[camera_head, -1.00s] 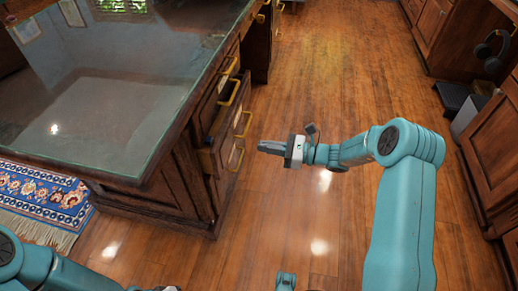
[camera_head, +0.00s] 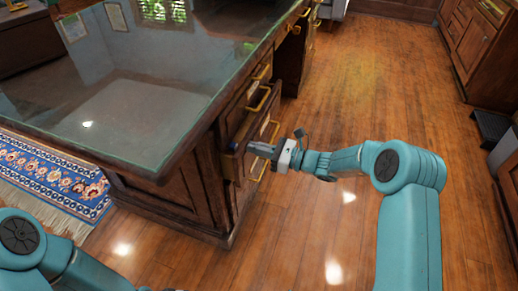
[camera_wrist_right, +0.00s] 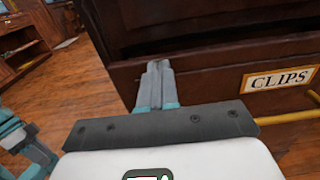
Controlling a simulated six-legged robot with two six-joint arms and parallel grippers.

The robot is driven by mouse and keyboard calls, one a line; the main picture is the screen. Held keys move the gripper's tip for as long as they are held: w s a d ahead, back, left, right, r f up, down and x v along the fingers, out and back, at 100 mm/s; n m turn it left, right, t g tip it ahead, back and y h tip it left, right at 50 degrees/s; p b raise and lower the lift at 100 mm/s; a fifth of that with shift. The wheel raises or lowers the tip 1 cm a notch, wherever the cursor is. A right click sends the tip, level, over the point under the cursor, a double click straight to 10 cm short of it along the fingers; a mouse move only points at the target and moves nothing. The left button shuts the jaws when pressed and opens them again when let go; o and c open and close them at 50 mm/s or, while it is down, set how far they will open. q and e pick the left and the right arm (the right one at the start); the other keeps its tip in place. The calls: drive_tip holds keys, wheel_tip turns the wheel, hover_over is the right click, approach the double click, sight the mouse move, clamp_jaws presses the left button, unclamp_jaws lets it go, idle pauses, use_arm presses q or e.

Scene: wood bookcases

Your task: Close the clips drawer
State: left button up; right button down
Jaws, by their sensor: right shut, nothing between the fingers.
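The clips drawer (camera_head: 239,168) is in the end of the dark wood desk and stands open, its front sticking out past the desk side. In the right wrist view its wooden front (camera_wrist_right: 215,75) carries a CLIPS label (camera_wrist_right: 281,78) and a brass handle (camera_wrist_right: 290,117), with a dark gap above the top edge. My right gripper (camera_head: 254,147) is shut and empty, its fingertips at the drawer front. In the wrist view the fingertips (camera_wrist_right: 158,66) lie left of the label; whether they touch the wood I cannot tell. My left gripper is out of view.
The glass-topped desk (camera_head: 150,110) fills the left. Another drawer with a brass handle (camera_head: 259,99) is above the clips drawer. A patterned rug (camera_head: 60,180) lies at left. Wood cabinets (camera_head: 470,45) stand at right. The wood floor (camera_head: 340,100) between is clear.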

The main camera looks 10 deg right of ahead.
sight(242, 142)
drive_tip(key=x, duration=0.4)
drive_tip(key=shift+w+a, duration=0.1)
drive_tip(key=shift+a, duration=0.1)
drive_tip(key=shift+w+a+r, duration=0.1)
drive_tip(key=shift+a+r, duration=0.05)
drive_tip(key=shift+r, duration=0.05)
